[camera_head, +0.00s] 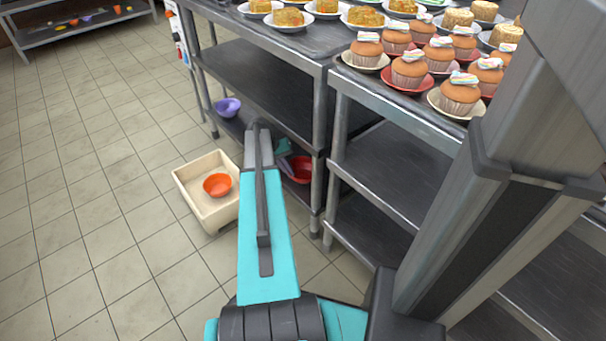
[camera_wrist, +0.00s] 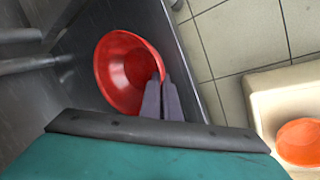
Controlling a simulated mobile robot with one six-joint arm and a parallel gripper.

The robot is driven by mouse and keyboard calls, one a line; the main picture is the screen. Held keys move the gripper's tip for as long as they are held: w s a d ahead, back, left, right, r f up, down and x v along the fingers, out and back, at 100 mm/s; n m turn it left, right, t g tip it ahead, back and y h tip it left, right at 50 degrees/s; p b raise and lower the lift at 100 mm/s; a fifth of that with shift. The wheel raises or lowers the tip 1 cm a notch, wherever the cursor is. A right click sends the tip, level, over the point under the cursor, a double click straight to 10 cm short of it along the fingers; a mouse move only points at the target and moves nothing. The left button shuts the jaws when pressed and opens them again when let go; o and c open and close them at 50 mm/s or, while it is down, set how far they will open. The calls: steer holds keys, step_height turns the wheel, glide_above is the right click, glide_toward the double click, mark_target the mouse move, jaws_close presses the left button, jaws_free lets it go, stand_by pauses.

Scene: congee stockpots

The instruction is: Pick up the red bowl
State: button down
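The red bowl (camera_head: 302,169) is on the bottom shelf of the steel rack, partly hidden by a rack leg and my arm. In the wrist view the red bowl (camera_wrist: 122,68) shows its open inside. My gripper (camera_wrist: 162,80) has its two grey fingers close together at the bowl's right rim, one on the inner side and one on the outer side, with the rim between them.
A cream crate (camera_head: 190,191) holding an orange bowl (camera_head: 217,185) stands on the floor left of the rack. A purple bowl (camera_head: 228,107) is further back on the bottom shelf (camera_wrist: 75,85). Rack shelves and legs are close around my arm. The tiled floor at left is clear.

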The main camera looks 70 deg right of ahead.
steer(key=shift+w, duration=0.15)
steer(key=shift+r+p, duration=0.45)
steer(key=shift+r, duration=0.15)
steer(key=p+v, duration=0.1)
steer(key=v, duration=0.1)
steer(key=shift+w+a+r, duration=0.1)
steer(key=shift+w+r, duration=0.05)
steer(key=shift+r, duration=0.15)
steer(key=w+a+p, duration=0.2)
steer(key=w+a, duration=0.1)
steer(key=w, duration=0.4)
steer(key=w+a+p, duration=0.2)
steer(key=w+a, duration=0.1)
steer(key=w, duration=0.5)
steer(key=shift+w+a+f, duration=0.15)
steer(key=shift+w+a, duration=0.05)
steer(key=shift+a, duration=0.15)
